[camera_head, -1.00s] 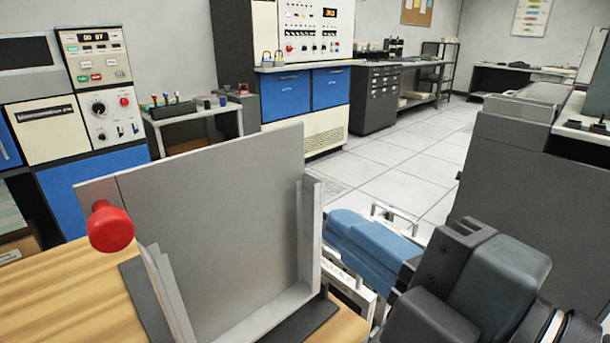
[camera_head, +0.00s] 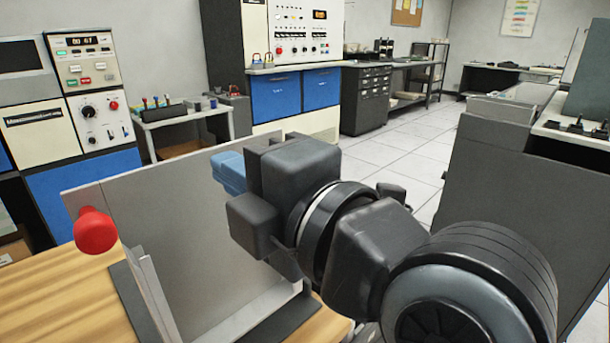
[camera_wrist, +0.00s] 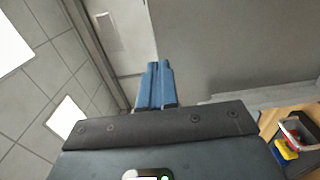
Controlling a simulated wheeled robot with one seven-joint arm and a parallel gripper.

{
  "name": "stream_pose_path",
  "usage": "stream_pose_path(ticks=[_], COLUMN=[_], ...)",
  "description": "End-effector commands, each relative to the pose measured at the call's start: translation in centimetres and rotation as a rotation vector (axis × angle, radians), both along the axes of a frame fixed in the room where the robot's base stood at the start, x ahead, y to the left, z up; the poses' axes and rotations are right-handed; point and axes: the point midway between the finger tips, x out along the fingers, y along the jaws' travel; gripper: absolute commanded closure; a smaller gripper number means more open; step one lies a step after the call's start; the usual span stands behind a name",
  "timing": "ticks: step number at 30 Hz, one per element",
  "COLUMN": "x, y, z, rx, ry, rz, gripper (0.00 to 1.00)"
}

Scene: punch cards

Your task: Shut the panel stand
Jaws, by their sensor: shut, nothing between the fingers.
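The panel stand shows in the head view on a wooden table at the lower left. Its grey panel (camera_head: 170,215) stands up, leaning slightly, above a dark base with a light frame (camera_head: 155,300). A red knob (camera_head: 95,231) sticks out at the panel's left edge. My gripper (camera_head: 228,172) has blue fingers and is in front of or beside the panel's upper right part; I cannot tell whether it touches. In the wrist view its fingers (camera_wrist: 157,85) are together and empty, with a grey panel surface filling the upper right. My arm hides the panel's right side.
The wooden table (camera_head: 50,300) also shows at the right of the wrist view, with small red, yellow and blue items (camera_wrist: 287,140) there. A large grey cabinet (camera_head: 530,200) stands at the right. Consoles line the back left. Tiled floor is open in the middle.

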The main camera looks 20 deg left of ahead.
Motion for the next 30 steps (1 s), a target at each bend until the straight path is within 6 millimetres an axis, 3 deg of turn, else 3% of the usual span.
stream_pose_path(ticks=[6, 23, 30], x=[1.0, 1.3, 2.1], y=[2.4, 3.1, 5.0], z=[0.1, 0.0, 0.5], rx=[-0.001, -0.005, -0.069], ry=[0.001, 0.002, 0.027], rz=[0.001, -0.001, 0.000], gripper=[1.00, 1.00, 1.00])
